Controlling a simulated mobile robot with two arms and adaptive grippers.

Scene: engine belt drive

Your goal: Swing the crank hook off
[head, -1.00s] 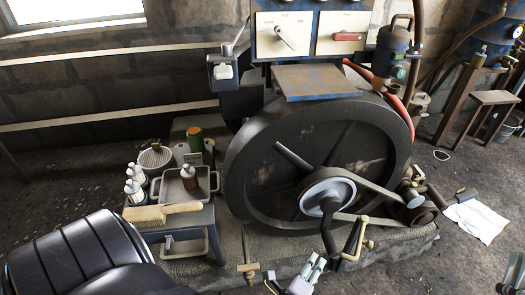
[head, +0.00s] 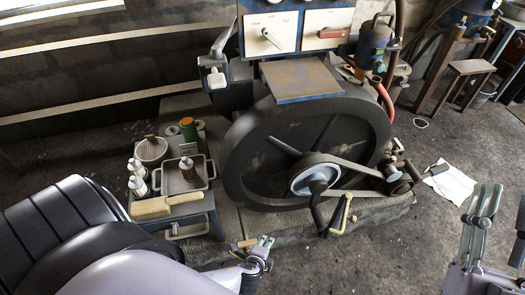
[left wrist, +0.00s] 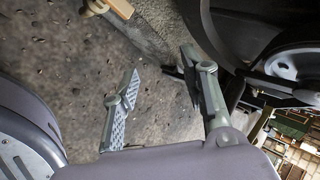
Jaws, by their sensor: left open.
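The dark crank arm (head: 318,203) hangs down from the pale hub of the big flywheel (head: 245,165). A brass-coloured bent piece, perhaps the crank hook (head: 341,212), hangs beside it on the right; the pictures do not make clear which piece is the hook. My left gripper (head: 264,244) is open and empty, low and left of the crank, apart from it. In the left wrist view its two fingers (left wrist: 165,85) stand apart over bare floor, with the flywheel's edge at the upper right. My right gripper (head: 482,212) is at the right over the floor, away from the engine.
A belt (head: 350,168) runs from the hub to a small pulley. A side table (head: 195,209) holds bottles, a tray and a brush. Floor in front of the base is clear.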

